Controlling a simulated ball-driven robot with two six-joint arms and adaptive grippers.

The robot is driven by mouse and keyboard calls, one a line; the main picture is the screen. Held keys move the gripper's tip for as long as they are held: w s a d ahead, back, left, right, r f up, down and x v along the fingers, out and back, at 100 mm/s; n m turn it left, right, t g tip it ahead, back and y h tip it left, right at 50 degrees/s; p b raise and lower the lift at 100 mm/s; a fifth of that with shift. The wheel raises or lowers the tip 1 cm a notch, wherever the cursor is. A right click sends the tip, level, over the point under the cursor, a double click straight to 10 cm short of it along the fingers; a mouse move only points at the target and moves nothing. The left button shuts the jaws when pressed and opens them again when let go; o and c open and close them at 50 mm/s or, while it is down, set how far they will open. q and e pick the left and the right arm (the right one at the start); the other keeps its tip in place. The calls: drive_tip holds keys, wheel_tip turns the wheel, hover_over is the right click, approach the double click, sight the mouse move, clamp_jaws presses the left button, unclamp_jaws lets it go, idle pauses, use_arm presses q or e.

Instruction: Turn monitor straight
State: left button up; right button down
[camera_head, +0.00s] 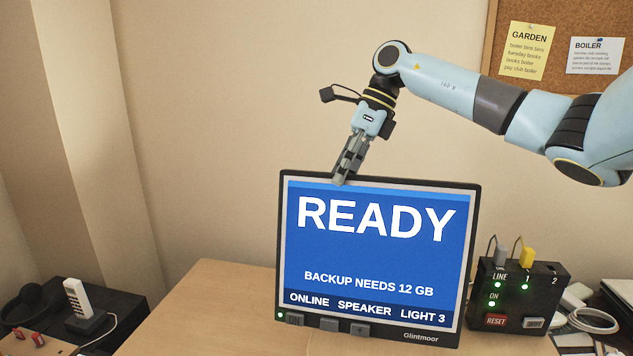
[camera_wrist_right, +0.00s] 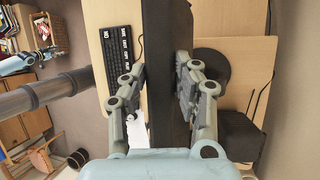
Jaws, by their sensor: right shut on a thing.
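The monitor (camera_head: 375,240) stands on the wooden desk with its lit blue screen facing the head camera, reading READY. Its picture looks slightly tilted, the right side a little lower. My right gripper (camera_head: 342,178) reaches down from above onto the top edge, left of its middle. In the right wrist view the gripper's fingers (camera_wrist_right: 160,85) press on both sides of the dark monitor casing (camera_wrist_right: 166,30), so it is shut on the monitor. The monitor's round foot (camera_wrist_right: 212,66) shows behind it. My left gripper (camera_wrist_right: 43,52) appears small at the left of the wrist view, its jaws unclear.
A black box (camera_head: 523,290) with lights, cables and a RESET button stands close to the monitor's right. A keyboard (camera_wrist_right: 118,55) lies in front of the screen. A white phone (camera_head: 80,302) stands at the left. The desk (camera_head: 205,310) left of the monitor is clear.

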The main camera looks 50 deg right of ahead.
drive_tip(key=shift+s, duration=0.15)
drive_tip(key=c, duration=1)
unclamp_jaws()
drive_tip(key=shift+d+r, duration=0.1)
drive_tip(key=shift+r, duration=0.15)
use_arm(q)
drive_tip(key=shift+w+f, duration=0.1)
drive_tip(key=shift+w, duration=0.05)
use_arm(e)
drive_tip(key=v, duration=1.1)
drive_tip(key=shift+r, duration=0.25)
use_arm(q)
drive_tip(key=shift+d, duration=0.1)
use_arm(e)
drive_tip(key=shift+f, duration=0.1)
